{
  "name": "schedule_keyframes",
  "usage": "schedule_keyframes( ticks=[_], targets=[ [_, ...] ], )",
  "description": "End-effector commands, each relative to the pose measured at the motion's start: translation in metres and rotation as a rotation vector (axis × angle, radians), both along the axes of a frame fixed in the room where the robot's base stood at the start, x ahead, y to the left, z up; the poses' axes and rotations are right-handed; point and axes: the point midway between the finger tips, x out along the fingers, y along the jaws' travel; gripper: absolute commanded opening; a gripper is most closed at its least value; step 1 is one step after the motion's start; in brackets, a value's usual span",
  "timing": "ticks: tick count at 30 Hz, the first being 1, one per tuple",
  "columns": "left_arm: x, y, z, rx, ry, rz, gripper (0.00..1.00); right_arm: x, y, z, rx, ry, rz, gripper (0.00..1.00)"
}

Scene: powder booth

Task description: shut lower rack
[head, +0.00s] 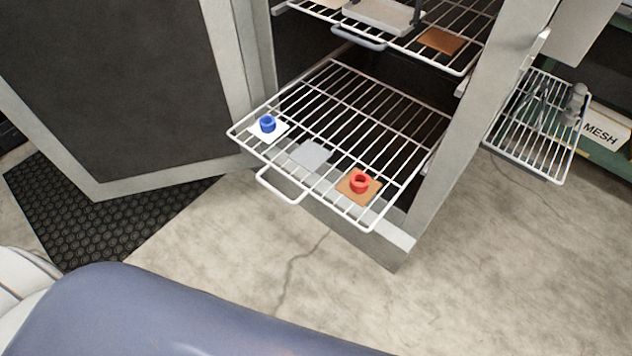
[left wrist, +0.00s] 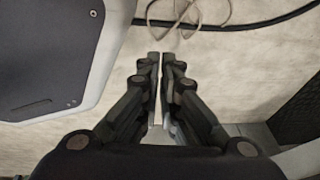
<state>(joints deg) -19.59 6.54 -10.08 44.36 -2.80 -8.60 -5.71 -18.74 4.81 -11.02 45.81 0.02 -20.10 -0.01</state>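The lower rack (head: 330,104) is a white wire shelf pulled well out of the cabinet, with a loop handle (head: 279,190) at its front edge. On it are a blue ring (head: 267,123) on a white square, a grey plate (head: 311,154), and a red ring (head: 360,182) on a brown square. In the left wrist view my left gripper (left wrist: 160,57) points at the floor, its fingertips close together with nothing seen between them. Neither gripper shows in the head view.
The cabinet door (head: 120,90) stands open at the left, above a black rubber mat (head: 90,215). An upper rack (head: 462,62) holds a grey tray and a brown square. Another wire rack (head: 540,130) stands at the right by a MESH label. The floor before the cabinet is clear.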

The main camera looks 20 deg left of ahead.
Motion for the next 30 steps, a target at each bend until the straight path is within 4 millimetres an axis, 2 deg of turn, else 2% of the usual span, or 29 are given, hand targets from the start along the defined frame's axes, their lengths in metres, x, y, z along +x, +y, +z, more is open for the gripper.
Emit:
schedule_keyframes(
  ticks=[1,5,9,11,15,21,24,27,30],
  targets=[
    [0.025,0.007,-0.008,0.017,-0.075,-0.053,0.0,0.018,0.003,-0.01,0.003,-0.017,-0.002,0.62],
    [0.087,0.02,0.009,0.081,-0.271,-0.213,0.0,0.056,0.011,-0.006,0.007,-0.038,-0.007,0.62],
    [0.145,0.028,0.043,0.175,-0.48,-0.384,0.0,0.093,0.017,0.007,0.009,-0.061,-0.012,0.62],
    [0.167,0.03,0.06,0.222,-0.567,-0.458,0.0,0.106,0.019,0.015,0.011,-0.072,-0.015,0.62],
    [0.21,0.027,0.11,0.348,-0.772,-0.631,0.0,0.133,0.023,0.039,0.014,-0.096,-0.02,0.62],
    [0.247,0.009,0.191,0.559,-1.054,-0.864,0.0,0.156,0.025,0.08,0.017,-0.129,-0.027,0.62],
    [0.253,-0.004,0.23,0.661,-1.175,-0.96,0.0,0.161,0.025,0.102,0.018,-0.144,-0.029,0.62],
    [0.254,-0.016,0.26,0.741,-1.264,-1.03,0.0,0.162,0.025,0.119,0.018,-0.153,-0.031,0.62],
    [0.254,-0.024,0.28,0.793,-1.321,-1.07,0.0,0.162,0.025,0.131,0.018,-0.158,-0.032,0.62]
  ],
)
